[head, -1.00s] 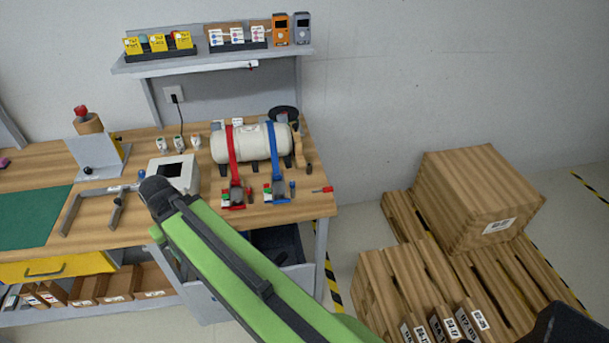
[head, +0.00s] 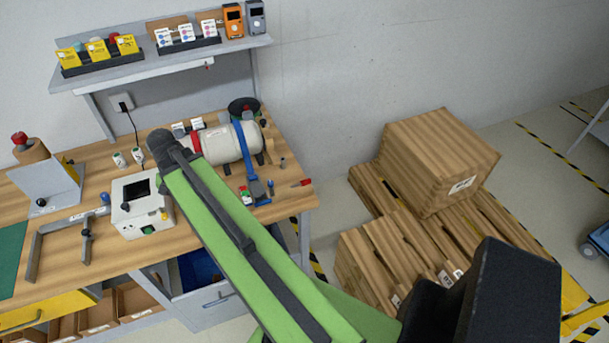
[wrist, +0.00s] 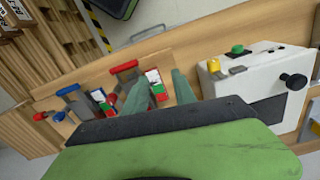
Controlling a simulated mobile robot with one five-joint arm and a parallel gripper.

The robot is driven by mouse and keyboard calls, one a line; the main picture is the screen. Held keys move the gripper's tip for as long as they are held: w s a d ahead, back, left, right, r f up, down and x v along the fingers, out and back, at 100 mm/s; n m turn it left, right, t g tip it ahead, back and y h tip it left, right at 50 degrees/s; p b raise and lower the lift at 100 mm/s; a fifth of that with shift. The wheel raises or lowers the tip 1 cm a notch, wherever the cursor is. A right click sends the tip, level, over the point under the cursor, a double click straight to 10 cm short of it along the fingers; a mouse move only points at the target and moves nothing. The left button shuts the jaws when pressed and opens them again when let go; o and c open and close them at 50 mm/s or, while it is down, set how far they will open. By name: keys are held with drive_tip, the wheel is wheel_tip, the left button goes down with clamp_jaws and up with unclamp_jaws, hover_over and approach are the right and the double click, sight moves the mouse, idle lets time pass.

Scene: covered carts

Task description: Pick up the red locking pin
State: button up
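A small red-handled piece, which looks like the red locking pin (head: 301,183), lies on the workbench (head: 285,202) near its right edge in the head view. In the wrist view a red end (wrist: 40,116), probably the same pin, shows at the far left. My gripper (wrist: 162,78) is open in the wrist view, with its two green-grey fingers apart. A red, white and green piece (wrist: 154,82) shows between them, apparently beyond the tips. The pin is well left of the fingers there. My gripper is hidden in the head view.
A cream tank (head: 222,143) with a blue strap (head: 245,150) stands on the bench. A white box (head: 140,205) with buttons stands left of my arm. A shelf (head: 160,65) hangs above. Wooden pallets (head: 370,262) and a large carton (head: 437,160) stand right of the bench.

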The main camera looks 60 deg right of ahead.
drive_tip(key=s+d+r+m+p, duration=0.2)
drive_tip(key=s+d+r+m, duration=0.15)
drive_tip(key=d, duration=0.45)
drive_tip(key=s+d+r+m+p, duration=0.2)
drive_tip(key=s+d+m, duration=0.2)
drive_tip(key=d, duration=0.5)
drive_tip(key=m+p, duration=0.3)
drive_tip(key=m, duration=0.6)
approach(299, 184)
wheel_tip(299, 184, down, 9)
drive_tip(key=b, duration=1.8)
drive_tip(key=shift+r, duration=0.4)
clamp_jaws()
